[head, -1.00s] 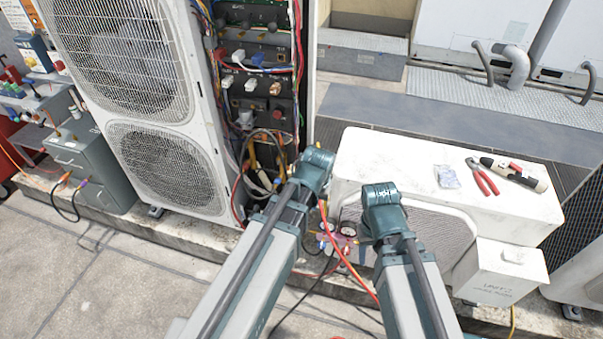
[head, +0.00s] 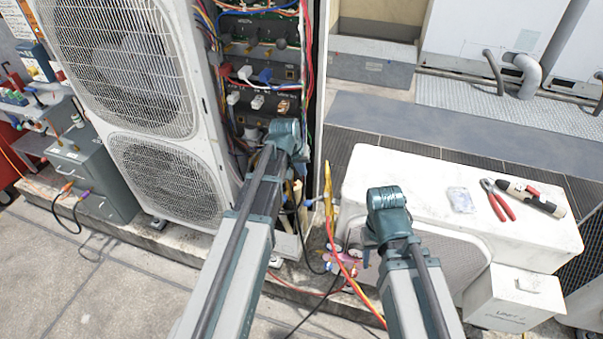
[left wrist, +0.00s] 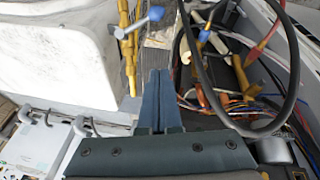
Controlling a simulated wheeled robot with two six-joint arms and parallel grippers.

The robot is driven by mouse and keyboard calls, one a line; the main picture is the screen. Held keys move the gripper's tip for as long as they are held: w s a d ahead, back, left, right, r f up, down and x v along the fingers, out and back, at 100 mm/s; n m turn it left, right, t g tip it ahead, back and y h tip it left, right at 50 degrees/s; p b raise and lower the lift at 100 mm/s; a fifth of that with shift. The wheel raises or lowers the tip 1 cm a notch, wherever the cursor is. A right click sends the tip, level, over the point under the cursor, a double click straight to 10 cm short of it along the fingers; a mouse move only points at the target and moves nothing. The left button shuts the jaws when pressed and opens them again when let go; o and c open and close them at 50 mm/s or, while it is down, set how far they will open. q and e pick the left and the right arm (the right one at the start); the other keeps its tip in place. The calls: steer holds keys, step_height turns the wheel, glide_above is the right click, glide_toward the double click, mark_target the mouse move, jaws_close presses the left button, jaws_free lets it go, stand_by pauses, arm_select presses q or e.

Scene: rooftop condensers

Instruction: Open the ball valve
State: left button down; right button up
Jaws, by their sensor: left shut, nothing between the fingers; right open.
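In the left wrist view, my left gripper (left wrist: 160,98) is shut and empty, its two fingers together. A yellow pipe piece (left wrist: 130,62) stands just left of the fingertips, apart from them in the picture. Another blue lever (left wrist: 204,34) with yellow fittings is to the right, behind a black hose. I cannot tell which is the ball valve. In the head view, yellow piping (head: 328,190) shows between my arms.
The tall condenser (head: 150,110) has an open side with many wires. Red and yellow hoses (head: 345,265) run between my arms. A grey box (head: 92,180) stands at left.

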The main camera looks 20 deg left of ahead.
arm_select(q)
step_height(320, 180, down, 10)
steer(key=d+b, duration=0.1)
steer(key=b, duration=0.7)
steer(key=shift+s+d+r+b, duration=0.25)
steer(key=shift+s+d+b, duration=0.05)
steer(key=shift+d+b, duration=0.05)
